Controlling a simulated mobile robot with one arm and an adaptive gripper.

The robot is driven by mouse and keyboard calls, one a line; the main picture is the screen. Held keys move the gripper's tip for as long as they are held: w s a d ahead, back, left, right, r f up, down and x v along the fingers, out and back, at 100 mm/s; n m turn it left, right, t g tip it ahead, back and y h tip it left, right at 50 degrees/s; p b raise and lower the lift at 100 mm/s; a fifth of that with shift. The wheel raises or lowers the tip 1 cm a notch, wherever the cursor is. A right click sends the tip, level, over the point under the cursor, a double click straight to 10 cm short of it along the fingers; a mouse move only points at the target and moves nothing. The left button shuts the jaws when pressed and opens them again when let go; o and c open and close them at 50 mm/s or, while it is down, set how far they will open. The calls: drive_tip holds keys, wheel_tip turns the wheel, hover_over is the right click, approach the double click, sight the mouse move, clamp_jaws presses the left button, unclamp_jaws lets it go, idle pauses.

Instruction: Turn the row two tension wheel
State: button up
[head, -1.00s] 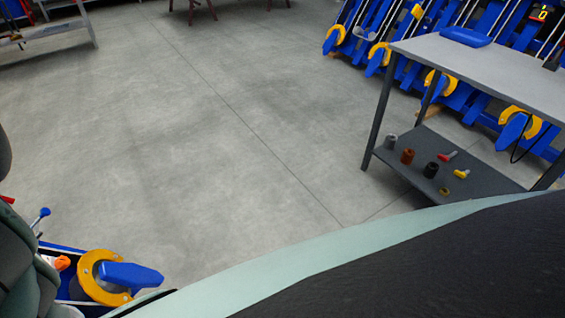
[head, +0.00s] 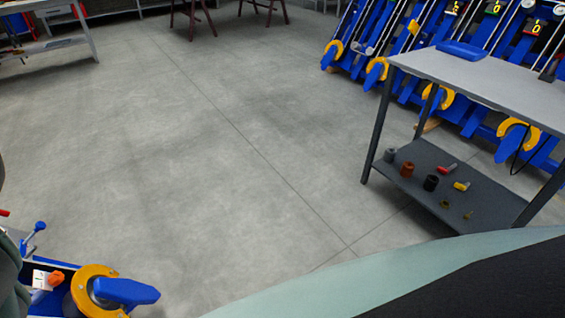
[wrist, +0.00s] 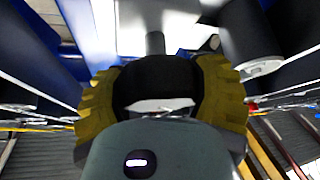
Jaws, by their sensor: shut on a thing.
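In the wrist view, a yellow wheel with a ridged rim (wrist: 92,112) fills the middle, directly in front of my gripper (wrist: 158,88). A grey shaft (wrist: 155,43) shows beyond its dark centre. My gripper is shut on the wheel; its body covers the lower part, and the fingertips are hard to make out against the dark centre. The head view does not show my gripper or this ridged wheel. I cannot read any row number on it.
Blue and white machine parts crowd the wheel in the wrist view. In the head view, a blue unit with a yellow ring (head: 85,283) stands at lower left. A grey table (head: 470,80) stands before several blue row units (head: 352,62) at right. The middle floor is clear.

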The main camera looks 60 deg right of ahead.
drive_tip(key=shift+a+r+n, duration=0.1)
drive_tip(key=shift+r+n, duration=0.1)
drive_tip(key=shift+n, duration=0.1)
drive_tip(key=o, duration=1.2)
drive_tip(key=shift+f, duration=0.1)
drive_tip(key=shift+d+f, duration=0.1)
drive_tip(key=shift+d, duration=0.1)
drive_tip(key=shift+s+d, duration=0.15)
drive_tip(key=shift+d, duration=0.6)
drive_tip(key=shift+s+d, duration=0.25)
drive_tip(key=shift+d, duration=0.4)
drive_tip(key=d, duration=0.3)
drive_tip(key=s+d, duration=0.1)
drive_tip(key=d, duration=0.5)
drive_tip(key=shift+s, duration=0.15)
drive_tip(key=shift+r, duration=0.2)
